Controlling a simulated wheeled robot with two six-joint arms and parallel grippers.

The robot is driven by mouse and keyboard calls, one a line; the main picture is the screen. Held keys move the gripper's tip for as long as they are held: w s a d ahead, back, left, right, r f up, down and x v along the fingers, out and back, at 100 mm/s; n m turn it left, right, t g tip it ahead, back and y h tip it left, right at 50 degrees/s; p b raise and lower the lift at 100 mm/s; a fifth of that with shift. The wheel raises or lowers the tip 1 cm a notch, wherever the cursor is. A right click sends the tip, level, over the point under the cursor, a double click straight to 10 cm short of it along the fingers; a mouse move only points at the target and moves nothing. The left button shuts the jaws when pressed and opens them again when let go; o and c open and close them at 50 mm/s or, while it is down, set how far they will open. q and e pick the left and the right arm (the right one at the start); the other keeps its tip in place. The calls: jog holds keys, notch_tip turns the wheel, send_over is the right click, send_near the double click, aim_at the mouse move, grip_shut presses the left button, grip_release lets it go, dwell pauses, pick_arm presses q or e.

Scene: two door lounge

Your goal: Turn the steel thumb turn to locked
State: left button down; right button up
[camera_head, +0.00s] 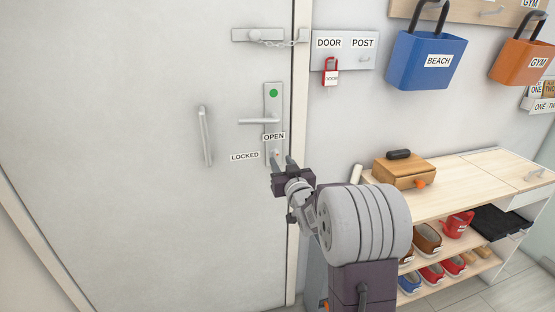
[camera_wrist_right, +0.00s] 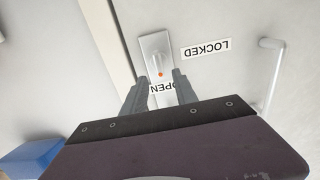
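The steel thumb turn (camera_wrist_right: 158,60) sits on the lower part of the steel lock plate (camera_head: 272,100) on the door. In the right wrist view its orange mark faces the OPEN label (camera_wrist_right: 162,88). The LOCKED label (camera_head: 244,156) is left of the turn in the head view and appears upside down in the right wrist view (camera_wrist_right: 206,48). My right gripper (camera_head: 283,162) is open and empty, its two fingers apart and pointing at the turn. In the head view the fingers partly hide the turn. I cannot tell whether they touch it. My left gripper is not in view.
A lever handle (camera_head: 258,121) and a green dot (camera_head: 273,93) are above the turn. A shoe bench (camera_head: 450,190) with a wooden box (camera_head: 404,173) stands right; blue (camera_head: 427,61) and orange bags hang above.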

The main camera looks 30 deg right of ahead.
aim_at(277, 156)
jog(key=x, duration=0.4)
jog(key=shift+w, duration=0.35)
grip_shut()
jog(key=shift+f, duration=0.1)
